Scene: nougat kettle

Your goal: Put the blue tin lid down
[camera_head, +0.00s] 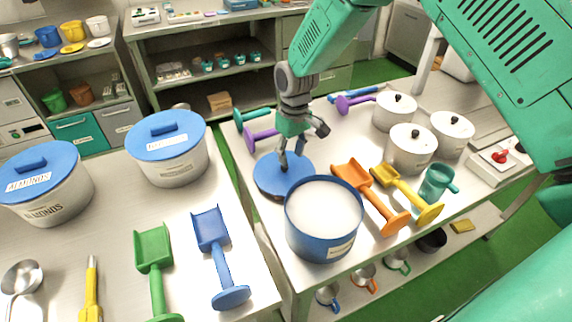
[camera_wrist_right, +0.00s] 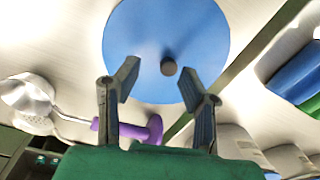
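The blue tin lid (camera_head: 268,178) is a round blue disc at the left edge of the right-hand table, just behind the blue tin. Whether it rests fully flat on the table is hard to tell. In the right wrist view the lid (camera_wrist_right: 140,45) shows a small dark knob (camera_wrist_right: 168,67) at its middle. My right gripper (camera_head: 291,162) is above the lid, fingers pointing down. In the wrist view its fingers (camera_wrist_right: 162,92) are spread apart, with the knob between and beyond them, not visibly touched. The blue tin (camera_head: 318,243) stands open, filled with white. My left gripper is out of view.
Orange (camera_head: 371,195) and yellow (camera_head: 407,193) scoops lie right of the tin, beside a teal mug (camera_head: 436,183). White lidded pots (camera_head: 410,150) stand behind them. Purple (camera_head: 262,135) and teal scoops lie behind the lid. A gap separates the left table with its almond tubs (camera_head: 170,160).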

